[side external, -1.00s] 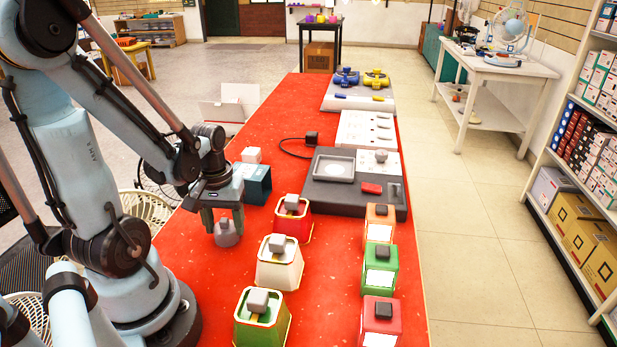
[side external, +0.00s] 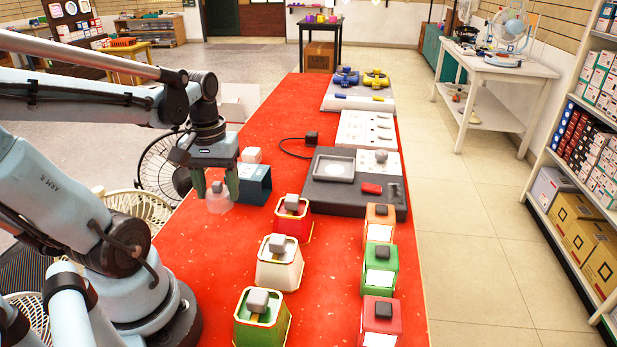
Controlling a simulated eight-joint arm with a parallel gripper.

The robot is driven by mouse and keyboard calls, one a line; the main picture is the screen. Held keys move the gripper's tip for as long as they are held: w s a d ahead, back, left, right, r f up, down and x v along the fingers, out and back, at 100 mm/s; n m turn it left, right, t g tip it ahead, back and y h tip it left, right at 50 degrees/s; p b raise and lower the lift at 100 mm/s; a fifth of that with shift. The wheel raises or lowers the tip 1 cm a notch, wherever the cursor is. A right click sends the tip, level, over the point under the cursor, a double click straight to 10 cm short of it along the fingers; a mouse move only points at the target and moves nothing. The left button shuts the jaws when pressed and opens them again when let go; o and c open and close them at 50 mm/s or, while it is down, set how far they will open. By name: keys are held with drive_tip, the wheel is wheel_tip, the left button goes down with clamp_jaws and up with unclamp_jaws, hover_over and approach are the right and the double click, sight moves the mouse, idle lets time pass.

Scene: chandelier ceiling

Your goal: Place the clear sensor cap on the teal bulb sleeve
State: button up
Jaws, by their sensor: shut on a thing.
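My gripper (side external: 216,190) is shut on the clear sensor cap (side external: 219,203), a see-through, pinkish piece with a grey knob on top. The cap hangs upright between the fingers, apparently a little above the red table near its left edge. I cannot tell whether the sleeve's top is open.
Red (side external: 293,222), white (side external: 280,268) and green (side external: 262,318) knobbed holders line the front middle of the red table (side external: 335,280). A dark grey station (side external: 335,197) lies to the right. Labelled boxes (side external: 380,256) stand at the right edge.

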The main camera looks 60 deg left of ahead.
drive_tip(key=shift+w+r, duration=0.15)
drive_tip(key=shift+r, duration=0.15)
drive_tip(key=w+r+m, duration=0.1)
drive_tip(key=w+r, duration=0.8)
drive_tip(key=w, duration=0.3)
hover_over(247, 171)
wheel_tip(247, 171, down, 7)
drive_tip(key=shift+f, duration=2.2)
drive_tip(key=shift+f, duration=0.15)
drive_tip(key=o, duration=1)
